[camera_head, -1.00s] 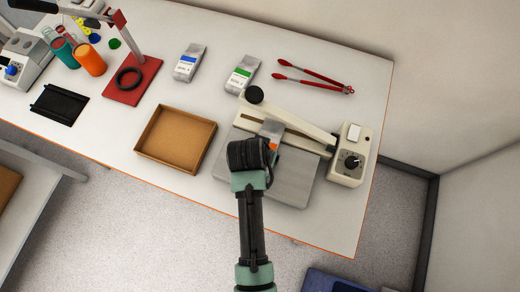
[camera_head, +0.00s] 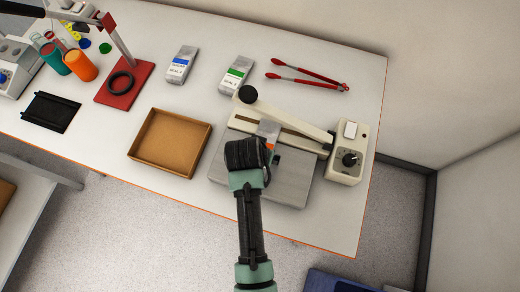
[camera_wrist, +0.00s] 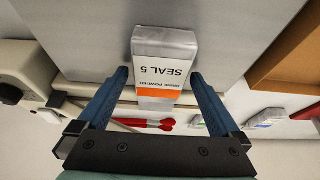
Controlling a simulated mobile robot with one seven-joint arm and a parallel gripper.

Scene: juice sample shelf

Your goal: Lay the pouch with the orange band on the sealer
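The pouch with the orange band (camera_head: 268,129) lies on the sealer, across its slotted bar, partly hidden behind my gripper in the head view. In the wrist view the pouch (camera_wrist: 163,48) lies flat on the sealer's grey plate (camera_wrist: 85,25), its "SEAL 5" label and orange band facing up. My gripper (camera_wrist: 159,76) has its two blue fingers apart, one on each side of the pouch. A gap shows at the left finger; the right finger is very close to the pouch edge. The sealer (camera_head: 292,186) has a cream lever arm with a black knob.
A blue-banded pouch (camera_head: 182,65) and a green-banded pouch (camera_head: 235,75) lie behind. Red tongs (camera_head: 308,80) lie at the back right. An empty brown tray (camera_head: 136,153) stands left of the sealer. A red stand (camera_head: 138,84) and black rack (camera_head: 50,112) are farther left.

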